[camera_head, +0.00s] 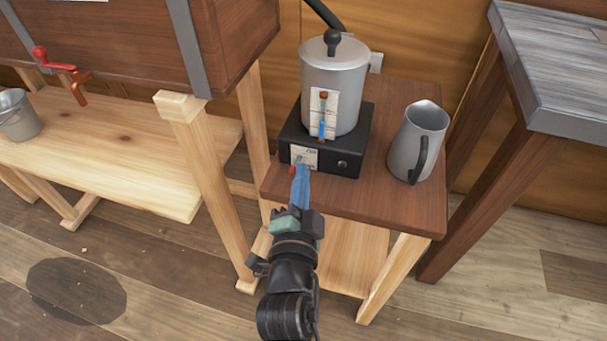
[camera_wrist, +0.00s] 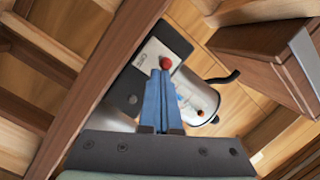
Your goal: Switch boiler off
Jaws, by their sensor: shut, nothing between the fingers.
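The boiler (camera_head: 333,88) is a grey metal pot with a lid and black knob, standing on a black base (camera_head: 342,160) on a small brown table. The base's front has a pale label plate, a dark round knob (camera_head: 342,164) and a red button or switch (camera_wrist: 166,63). My gripper (camera_head: 301,170) is shut and empty, its blue fingers pointing at the base's front left. In the wrist view the fingertips (camera_wrist: 160,73) are right by the red switch and partly overlap it. I cannot tell whether they touch it. The switch's position is unclear.
A grey metal jug (camera_head: 418,141) stands on the table (camera_head: 411,206) right of the boiler. A wooden trough with a red tap (camera_head: 60,66) and a bucket (camera_head: 18,115) are at the left. A grey-topped table (camera_head: 557,65) is at the right.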

